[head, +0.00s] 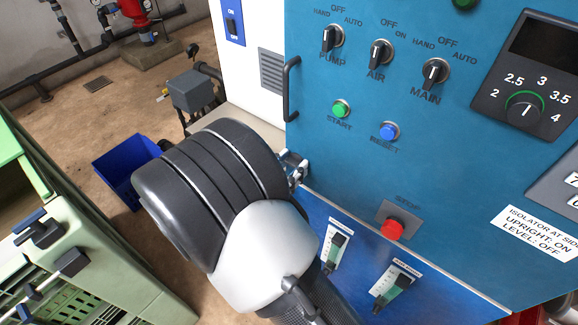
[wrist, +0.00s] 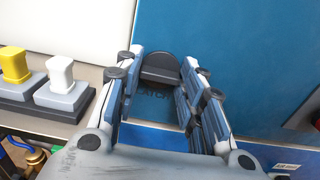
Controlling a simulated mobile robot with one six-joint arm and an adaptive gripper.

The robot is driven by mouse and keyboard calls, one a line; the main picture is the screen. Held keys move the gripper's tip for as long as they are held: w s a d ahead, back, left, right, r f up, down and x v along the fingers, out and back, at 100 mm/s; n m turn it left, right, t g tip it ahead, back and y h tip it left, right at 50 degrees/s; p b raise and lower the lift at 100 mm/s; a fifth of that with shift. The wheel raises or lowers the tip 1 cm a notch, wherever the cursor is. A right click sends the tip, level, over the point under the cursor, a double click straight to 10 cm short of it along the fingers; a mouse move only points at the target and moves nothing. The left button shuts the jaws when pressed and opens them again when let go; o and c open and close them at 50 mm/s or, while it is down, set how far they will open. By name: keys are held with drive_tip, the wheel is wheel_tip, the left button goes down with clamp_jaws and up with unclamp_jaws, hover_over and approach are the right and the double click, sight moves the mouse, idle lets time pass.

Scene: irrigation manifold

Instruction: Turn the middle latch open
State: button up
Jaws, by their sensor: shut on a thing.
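My gripper (wrist: 160,85) has its two fingers on either side of a dark latch (wrist: 160,62) with a rounded top, on the blue panel (wrist: 245,60). The fingers are shut on the latch. Dim lettering shows on the panel just below it, too shaded to read. In the head view, my gripper (head: 293,168) shows only in part at the left edge of the blue cabinet front (head: 340,165). My arm hides the latch there, and I cannot see other latches beside it to compare.
The cabinet carries a dark door handle (head: 290,90), a green button (head: 341,108), a blue button (head: 388,131) and a red stop button (head: 393,229). A yellow block (wrist: 15,65) and a white block (wrist: 61,74) stand left of my gripper. A blue bin (head: 127,165) is on the floor.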

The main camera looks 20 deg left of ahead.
drive_tip(key=o, duration=1)
drive_tip(key=shift+o, duration=0.2)
drive_tip(key=shift+s, duration=0.1)
drive_tip(key=v, duration=1.1)
drive_tip(key=shift+s+a, duration=0.2)
drive_tip(key=shift+s, duration=0.15)
